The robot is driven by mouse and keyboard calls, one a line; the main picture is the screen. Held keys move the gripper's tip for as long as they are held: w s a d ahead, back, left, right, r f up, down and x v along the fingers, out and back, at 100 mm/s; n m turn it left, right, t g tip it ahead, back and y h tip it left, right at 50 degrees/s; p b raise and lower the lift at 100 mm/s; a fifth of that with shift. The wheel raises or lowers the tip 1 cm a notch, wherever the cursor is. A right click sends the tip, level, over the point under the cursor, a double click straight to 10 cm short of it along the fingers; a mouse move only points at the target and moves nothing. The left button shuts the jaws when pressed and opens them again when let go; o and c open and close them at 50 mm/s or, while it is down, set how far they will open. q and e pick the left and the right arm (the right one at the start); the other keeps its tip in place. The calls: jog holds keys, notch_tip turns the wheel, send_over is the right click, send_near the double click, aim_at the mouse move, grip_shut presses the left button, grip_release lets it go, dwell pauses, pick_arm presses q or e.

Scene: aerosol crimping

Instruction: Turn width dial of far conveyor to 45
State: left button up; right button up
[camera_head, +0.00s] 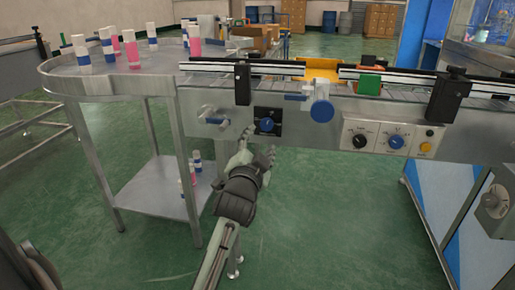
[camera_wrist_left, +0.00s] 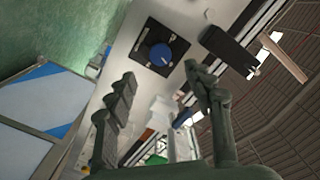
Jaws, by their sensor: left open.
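A blue dial (camera_head: 267,125) sits on a black square plate on the front side of the conveyor (camera_head: 220,131). The blue dial (camera_wrist_left: 160,54) also shows in the left wrist view, with a light pointer mark; its scale numbers are too small to read. My left gripper (camera_head: 260,145) is open and empty just below and in front of this dial. In the left wrist view, the fingers of my left gripper (camera_wrist_left: 160,75) are spread apart, with the dial beyond them. No contact with the dial shows. My right gripper is out of view.
A white panel with a black knob (camera_head: 360,141) and another blue knob (camera_head: 396,142) is to the right. A blue round handle (camera_head: 322,111) sticks out nearer. A round steel table (camera_head: 120,84) with several bottles stands left. Green floor (camera_head: 310,220) is clear below the conveyor.

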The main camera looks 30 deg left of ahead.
pick_arm(q)
jog(key=shift+v, duration=1.65)
dwell(1.1)
